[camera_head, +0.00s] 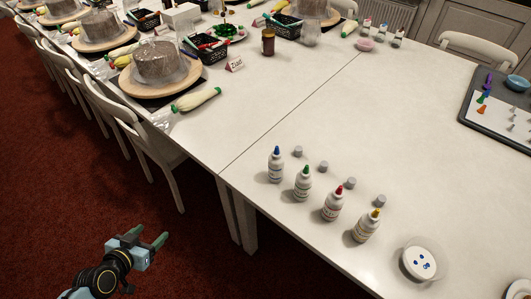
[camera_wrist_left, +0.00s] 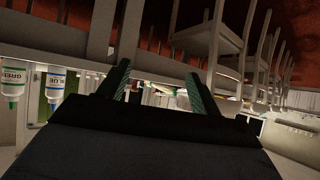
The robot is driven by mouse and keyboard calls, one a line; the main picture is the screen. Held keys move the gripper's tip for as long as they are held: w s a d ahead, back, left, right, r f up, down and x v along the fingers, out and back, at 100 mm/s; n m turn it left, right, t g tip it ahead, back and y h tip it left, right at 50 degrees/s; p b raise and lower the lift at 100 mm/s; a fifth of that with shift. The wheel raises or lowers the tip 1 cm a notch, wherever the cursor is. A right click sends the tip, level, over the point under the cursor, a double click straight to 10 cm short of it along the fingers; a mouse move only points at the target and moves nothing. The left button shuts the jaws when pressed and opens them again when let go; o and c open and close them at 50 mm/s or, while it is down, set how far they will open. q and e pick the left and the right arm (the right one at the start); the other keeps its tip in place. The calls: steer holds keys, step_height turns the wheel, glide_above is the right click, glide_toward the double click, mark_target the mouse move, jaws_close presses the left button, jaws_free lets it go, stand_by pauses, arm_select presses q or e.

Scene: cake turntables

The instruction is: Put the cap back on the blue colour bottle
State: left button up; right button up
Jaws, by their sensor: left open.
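The blue colour bottle (camera_head: 275,168) stands upright on the white table, a white bottle with a bare blue nozzle. A small grey cap (camera_head: 297,151) lies on the table just behind it to the right. In the left wrist view the blue bottle (camera_wrist_left: 56,84) appears upside down at the left, its label reading BLUE. My left gripper (camera_head: 151,235) is open and empty, over the red carpet, left of the table edge and well apart from the bottle. Its two fingers (camera_wrist_left: 158,85) also show spread in the left wrist view. My right gripper is not in view.
Green (camera_head: 303,186), red (camera_head: 332,206) and yellow (camera_head: 367,227) bottles stand in a row beside the blue one, with more grey caps behind them. A white round dish (camera_head: 419,262) is at the front right. White chairs (camera_head: 135,130) line the left table edge.

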arm_select(q)
steer(key=s+f+g+y, duration=0.1)
steer(key=s+f+g, duration=0.1)
steer(key=s+f, duration=0.3)
steer(key=s+f+g, duration=0.1)
steer(key=s+f, duration=0.3)
steer(key=f, duration=0.4)
steer(key=s+d+f+g, duration=0.3)
steer(key=s+f, duration=0.3)
steer(key=s, duration=0.5)
steer(key=s+d+f+g+y, duration=0.1)
steer(key=s+d+f+g, duration=0.3)
steer(key=s, duration=0.6)
step_height(320, 180, down, 3)
steer(key=d, duration=0.2)
steer(key=shift+s+d, duration=0.3)
steer(key=shift+s, duration=0.1)
steer(key=shift+c, duration=0.2)
